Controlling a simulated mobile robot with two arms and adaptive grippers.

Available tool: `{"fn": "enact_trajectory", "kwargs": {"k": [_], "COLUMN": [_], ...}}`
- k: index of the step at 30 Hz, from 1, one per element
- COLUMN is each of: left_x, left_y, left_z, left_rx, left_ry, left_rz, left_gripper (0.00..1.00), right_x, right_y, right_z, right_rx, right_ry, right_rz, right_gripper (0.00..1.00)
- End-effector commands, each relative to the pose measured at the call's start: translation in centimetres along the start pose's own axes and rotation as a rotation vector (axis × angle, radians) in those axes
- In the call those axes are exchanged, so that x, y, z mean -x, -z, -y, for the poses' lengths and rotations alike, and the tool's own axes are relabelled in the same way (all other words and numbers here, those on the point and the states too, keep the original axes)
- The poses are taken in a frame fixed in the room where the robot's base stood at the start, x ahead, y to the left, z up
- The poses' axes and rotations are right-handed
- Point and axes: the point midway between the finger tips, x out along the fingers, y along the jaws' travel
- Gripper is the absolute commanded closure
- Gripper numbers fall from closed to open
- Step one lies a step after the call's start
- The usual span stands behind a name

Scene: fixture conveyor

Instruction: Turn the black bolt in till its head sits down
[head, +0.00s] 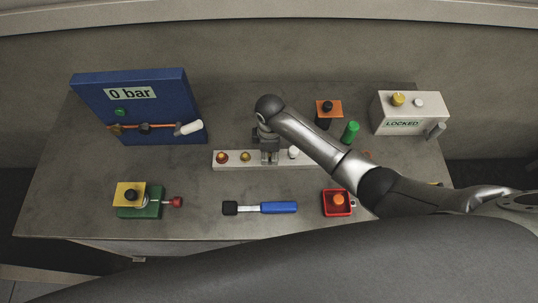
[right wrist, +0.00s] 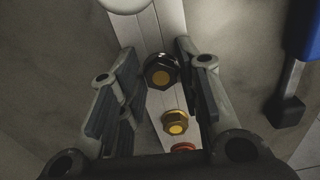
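The black bolt (right wrist: 162,72) stands on the white bar (right wrist: 172,20), with a dark hex head and a brownish face. In the right wrist view it lies between the fingers of my right gripper (right wrist: 155,60), which are spread, with a visible gap on the left side of the head. How far the head stands above the bar is hard to tell from above. In the head view my right gripper (head: 268,158) points down over the middle of the white bar (head: 225,166) and hides the black bolt. My left gripper is out of view.
On the bar, a yellow bolt (head: 245,156) and an orange-red one (head: 222,157) stand left, a white one (head: 293,152) right. A blue-handled tool (head: 280,208), red tray (head: 326,207), green-yellow fixture (head: 130,205), blue panel (head: 150,90) and white LOCKED box (head: 425,105) stand around.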

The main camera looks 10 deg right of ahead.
Motion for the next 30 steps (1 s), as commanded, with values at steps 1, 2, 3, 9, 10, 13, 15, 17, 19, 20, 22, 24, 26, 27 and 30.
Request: {"fn": "enact_trajectory", "kwargs": {"k": [1,2,3,9,10,13,15,17,19,20,22,24,26,27,30], "left_x": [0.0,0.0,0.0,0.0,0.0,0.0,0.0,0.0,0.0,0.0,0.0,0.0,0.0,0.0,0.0], "left_y": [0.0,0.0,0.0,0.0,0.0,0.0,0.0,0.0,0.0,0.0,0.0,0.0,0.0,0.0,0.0], "left_z": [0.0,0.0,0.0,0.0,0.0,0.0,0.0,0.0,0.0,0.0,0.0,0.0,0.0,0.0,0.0], "left_rx": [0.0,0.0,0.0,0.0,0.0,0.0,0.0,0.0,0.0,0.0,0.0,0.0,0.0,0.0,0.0], "left_ry": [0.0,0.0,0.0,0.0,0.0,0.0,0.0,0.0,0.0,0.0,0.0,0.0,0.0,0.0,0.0], "left_rz": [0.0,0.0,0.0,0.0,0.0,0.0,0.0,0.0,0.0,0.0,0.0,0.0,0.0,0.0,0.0], "left_gripper": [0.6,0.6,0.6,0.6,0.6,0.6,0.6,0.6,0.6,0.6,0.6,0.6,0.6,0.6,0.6], "right_x": [-0.01,-0.01,-0.01,0.01,0.01,0.0,-0.01,-0.02,-0.03,-0.04,-0.02,-0.03,-0.05,-0.06,-0.04], "right_y": [-0.01,-0.01,-0.01,0.0,0.01,0.05,0.07,0.11,0.14,0.12,0.15,0.19,0.15,0.17,0.18], "right_z": [0.0,0.0,0.0,-0.02,-0.02,0.03,0.06,0.09,0.12,0.13,0.13,0.18,0.2,0.23,0.21], "right_rx": [0.0,0.0,0.0,-0.001,-0.003,-0.053,-0.132,-0.213,-0.309,-0.349,-0.443,-0.539,-0.62,-0.674,-0.79], "right_ry": [0.0,0.0,0.0,0.0,0.0,0.0,0.001,0.001,0.001,0.001,0.001,0.002,0.002,0.002,0.001], "right_rz": [0.0,0.0,0.0,0.0,0.0,-0.001,-0.002,-0.002,-0.003,-0.002,-0.003,-0.002,-0.002,-0.001,-0.002], "right_gripper": [0.79,0.83,0.88,1.0,1.0,1.0,1.0,1.0,1.0,1.0,1.0,1.0,1.0,1.0,1.0]}}
